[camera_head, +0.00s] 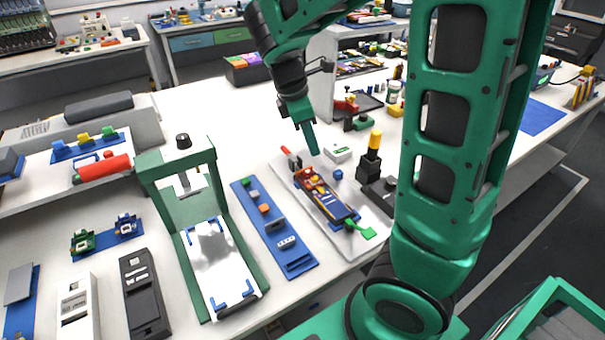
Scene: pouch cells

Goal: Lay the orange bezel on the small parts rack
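My gripper (314,151) points down above the far end of a white tray (352,247). Its green fingers overlap in this view, so I cannot tell whether they are open or hold anything. On the tray lies a dark blue device (335,208) with yellow edges and orange-red parts (312,181) at its far end. I cannot tell whether one of these is the bezel. A long blue rack (300,262) left of the tray bears several small parts, among them a small orange piece (264,208), a green one and grey ones. It looks like the small parts rack.
A green press frame (176,165) with a white plate stands left of the rack. A black and yellow post (373,155) stands right of the tray, near my arm. A red-and-white piece (291,158) lies at the tray's far-left corner. Bare table lies beyond the rack.

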